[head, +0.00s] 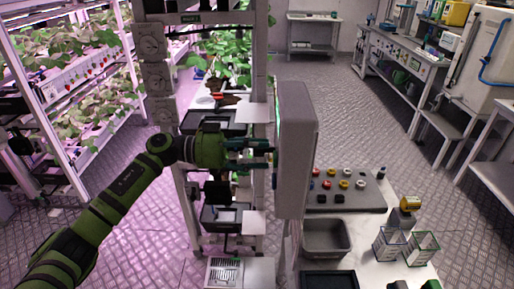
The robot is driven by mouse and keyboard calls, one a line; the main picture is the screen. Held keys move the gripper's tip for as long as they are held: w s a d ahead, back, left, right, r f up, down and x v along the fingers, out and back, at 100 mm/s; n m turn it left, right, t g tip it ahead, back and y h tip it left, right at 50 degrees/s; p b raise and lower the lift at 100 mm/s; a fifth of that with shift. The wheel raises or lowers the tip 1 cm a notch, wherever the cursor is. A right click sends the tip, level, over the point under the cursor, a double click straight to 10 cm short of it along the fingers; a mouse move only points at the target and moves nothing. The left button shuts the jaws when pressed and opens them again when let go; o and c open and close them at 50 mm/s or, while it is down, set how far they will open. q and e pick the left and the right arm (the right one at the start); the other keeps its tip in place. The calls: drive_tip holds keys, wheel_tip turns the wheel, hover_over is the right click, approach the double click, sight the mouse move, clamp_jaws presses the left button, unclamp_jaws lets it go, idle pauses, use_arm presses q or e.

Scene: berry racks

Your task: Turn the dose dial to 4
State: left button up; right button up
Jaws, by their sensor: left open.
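My left gripper (262,153) reaches in from the left on a green arm. Its fingers are open and point right, at the left-facing side of a tall grey box (297,150). The fingertips are at or very close to that side; I cannot tell whether they touch anything. The dose dial and its numbers cannot be made out; the box face is seen nearly edge-on and the gripper covers part of it. My right gripper does not show clearly.
Behind the gripper stands a rack (158,75) with plants and dark trays. Right of the box, a bench holds a dark board (345,197) with coloured knobs, a grey bin (326,237) and two clear containers (421,246). Two dark green shapes at the bottom edge are unclear.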

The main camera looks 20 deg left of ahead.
use_arm(q)
clamp_jaws()
drive_tip(key=shift+f+m, duration=0.15)
drive_tip(key=shift+m, duration=0.15)
